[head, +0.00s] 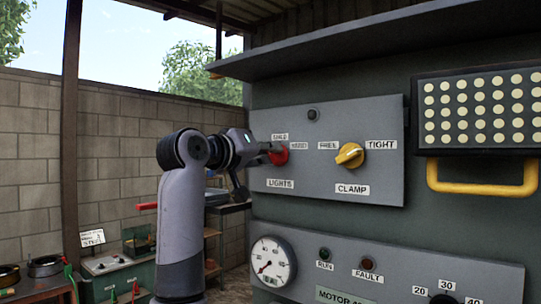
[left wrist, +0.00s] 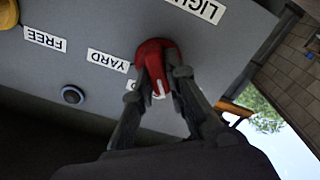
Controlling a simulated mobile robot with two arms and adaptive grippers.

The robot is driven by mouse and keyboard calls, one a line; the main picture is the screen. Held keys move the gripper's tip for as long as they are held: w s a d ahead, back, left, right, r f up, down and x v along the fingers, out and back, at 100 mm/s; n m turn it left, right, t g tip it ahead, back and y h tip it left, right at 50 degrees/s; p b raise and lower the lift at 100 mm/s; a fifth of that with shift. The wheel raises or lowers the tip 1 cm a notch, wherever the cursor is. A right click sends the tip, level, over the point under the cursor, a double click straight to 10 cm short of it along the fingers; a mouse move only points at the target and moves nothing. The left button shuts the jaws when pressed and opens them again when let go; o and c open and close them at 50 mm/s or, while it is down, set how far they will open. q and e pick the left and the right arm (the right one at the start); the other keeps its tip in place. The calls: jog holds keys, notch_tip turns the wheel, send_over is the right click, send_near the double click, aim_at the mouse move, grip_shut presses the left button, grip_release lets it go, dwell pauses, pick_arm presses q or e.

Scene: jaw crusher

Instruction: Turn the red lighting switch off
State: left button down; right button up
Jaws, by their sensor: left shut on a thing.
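The red lighting switch (head: 279,154) is a red rotary knob on the grey upper panel, above the LIGHTS label and beside the YARD label. In the left wrist view the red knob (left wrist: 152,52) sits between my two fingers, with a white mark on its lower part. My left gripper (head: 268,152) reaches it from the left and is shut on it. The fingers (left wrist: 158,88) also show in the left wrist view, one on each side of the knob. The fingers partly cover the labels near the knob, so the switch position is hard to tell. My right gripper is not in view.
A yellow CLAMP knob (head: 349,155) is to the right on the same panel, between FREE and TIGHT. A small dark lamp (head: 312,114) sits above. A yellow handle (head: 482,178) sticks out at the right. A gauge (head: 273,262) is below, and a shelf overhangs the panel.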

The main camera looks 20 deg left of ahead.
pick_arm(q)
jog(key=n, duration=0.4)
jog(key=shift+a+f+n+b, duration=0.1)
jog(key=shift+f+n+b, duration=0.2)
jog(key=shift+b, duration=0.1)
dwell(0.4)
jog(key=c, duration=1.6)
grip_release()
jog(key=shift+a+r, duration=0.1)
jog(key=v, duration=1.2)
